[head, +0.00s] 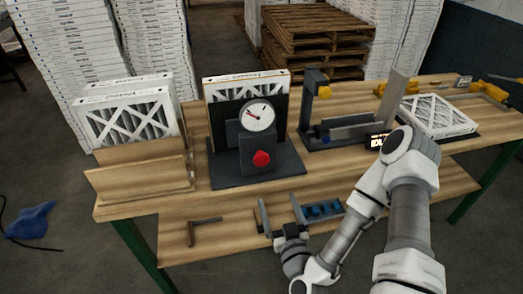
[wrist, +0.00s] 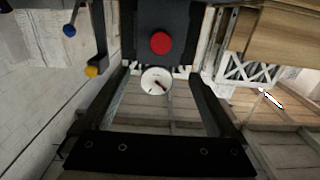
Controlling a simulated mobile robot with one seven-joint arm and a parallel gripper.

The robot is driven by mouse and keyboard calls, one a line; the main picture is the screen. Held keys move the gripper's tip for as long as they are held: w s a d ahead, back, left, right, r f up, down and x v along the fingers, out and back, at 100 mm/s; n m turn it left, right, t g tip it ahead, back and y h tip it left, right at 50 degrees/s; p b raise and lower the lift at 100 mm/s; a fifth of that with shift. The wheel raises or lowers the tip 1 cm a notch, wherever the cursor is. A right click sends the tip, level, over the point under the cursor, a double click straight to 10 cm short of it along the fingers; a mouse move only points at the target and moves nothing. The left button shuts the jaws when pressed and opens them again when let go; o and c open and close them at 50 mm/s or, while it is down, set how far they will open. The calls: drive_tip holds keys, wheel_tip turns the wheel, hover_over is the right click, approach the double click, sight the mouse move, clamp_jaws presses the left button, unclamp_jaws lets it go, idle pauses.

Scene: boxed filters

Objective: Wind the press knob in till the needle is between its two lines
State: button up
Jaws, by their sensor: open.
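The press has a red knob (head: 261,158) low on its dark front, also in the wrist view (wrist: 160,43). Above the knob is a round white dial (head: 258,115). In the wrist view the dial (wrist: 156,81) appears below the knob, as that view looks upside down. A needle and a reddish mark show on the dial, but the two lines are too small to read. A boxed filter (head: 278,78) stands in the press. My gripper (head: 277,203) is open and empty, in front of and below the knob, apart from it. Its two fingers (wrist: 160,76) frame the dial in the wrist view.
A wooden holder (head: 140,183) with filters (head: 125,120) is at the left. A dark fixture with a yellow knob (head: 325,92) stands right of the press. Another filter (head: 437,115) lies further right. An L-shaped tool (head: 204,222) and blue tray (head: 323,209) lie at the front.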

drive_tip(key=w+b, duration=0.1)
drive_tip(key=b, duration=1.2)
approach(262, 160)
drive_tip(key=w, duration=0.1)
drive_tip(key=p+x, duration=0.2)
drive_tip(key=x, duration=0.6)
drive_tip(key=shift+w+a, duration=0.2)
drive_tip(key=shift+w, duration=0.05)
drive_tip(key=shift+c, duration=0.2)
drive_tip(key=c, duration=1.3)
drive_tip(key=shift+f, duration=0.1)
